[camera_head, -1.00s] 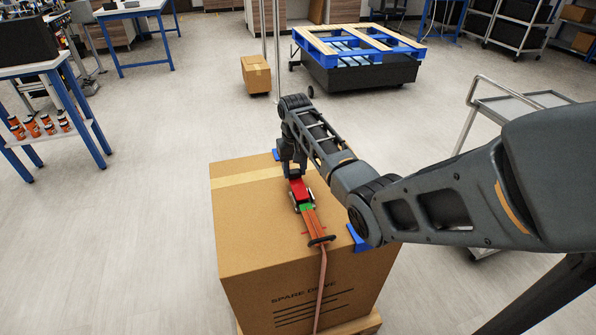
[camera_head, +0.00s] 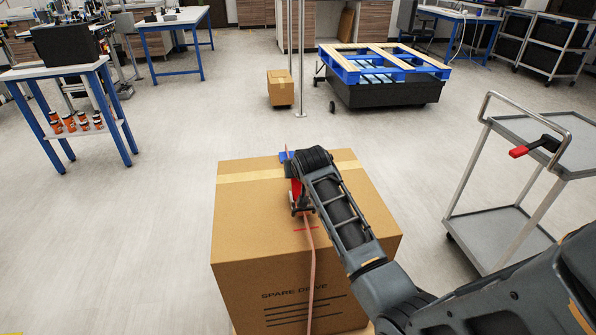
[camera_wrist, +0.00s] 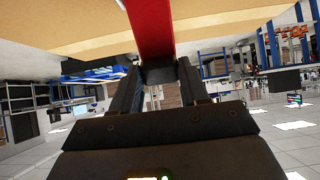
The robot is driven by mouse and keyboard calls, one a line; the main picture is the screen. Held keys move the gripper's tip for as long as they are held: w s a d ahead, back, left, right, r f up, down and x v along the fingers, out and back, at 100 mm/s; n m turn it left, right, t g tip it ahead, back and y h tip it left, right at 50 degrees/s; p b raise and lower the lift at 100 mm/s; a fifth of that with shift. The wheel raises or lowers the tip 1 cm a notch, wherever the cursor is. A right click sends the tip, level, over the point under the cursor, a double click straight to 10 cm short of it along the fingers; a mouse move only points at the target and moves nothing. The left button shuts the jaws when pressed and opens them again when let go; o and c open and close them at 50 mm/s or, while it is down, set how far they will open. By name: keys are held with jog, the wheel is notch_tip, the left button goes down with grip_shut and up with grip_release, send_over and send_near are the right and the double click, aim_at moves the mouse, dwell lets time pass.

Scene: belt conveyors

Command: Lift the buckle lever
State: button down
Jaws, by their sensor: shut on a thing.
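The red buckle lever (camera_head: 296,190) is on top of a large cardboard box marked "SPARE DRIVE" (camera_head: 240,225), partly hidden by my arm. It appears tilted up, with a dark buckle part (camera_head: 301,209) below it. A reddish strap (camera_head: 312,275) runs from the buckle down the box's front. In the wrist view my gripper (camera_wrist: 158,76) is shut on the red lever (camera_wrist: 150,28), which lies between its two dark fingers. My gripper is mostly hidden behind my arm in the head view.
A blue piece (camera_head: 285,156) shows at the box's far edge. A grey trolley (camera_head: 500,225) on the right carries a red-handled tool (camera_head: 530,149). A small box (camera_head: 281,88) and a pallet on a black base (camera_head: 385,92) stand behind. The floor left of the box is clear.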

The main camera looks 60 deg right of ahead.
jog(key=a+t+h+b, duration=0.1)
jog(key=s+t+h+b, duration=0.1)
jog(key=b, duration=0.1)
jog(key=shift+s+a+f, duration=0.1)
jog(key=shift+s+a, duration=0.1)
jog(key=shift+a, duration=0.15)
jog(key=shift+s+a+r+h+b, duration=0.25)
jog(key=shift+h+b, duration=0.35)
jog(key=shift+b, duration=0.4)
jog(key=shift+a+t, duration=0.1)
jog(key=shift+t, duration=0.3)
jog(key=c, duration=0.6)
grip_release()
jog(key=shift+o, duration=0.2)
jog(key=shift+s, duration=0.1)
jog(key=v, duration=0.7)
jog(key=shift+s+a, duration=0.15)
jog(key=shift+a, duration=0.15)
jog(key=shift+r, duration=0.1)
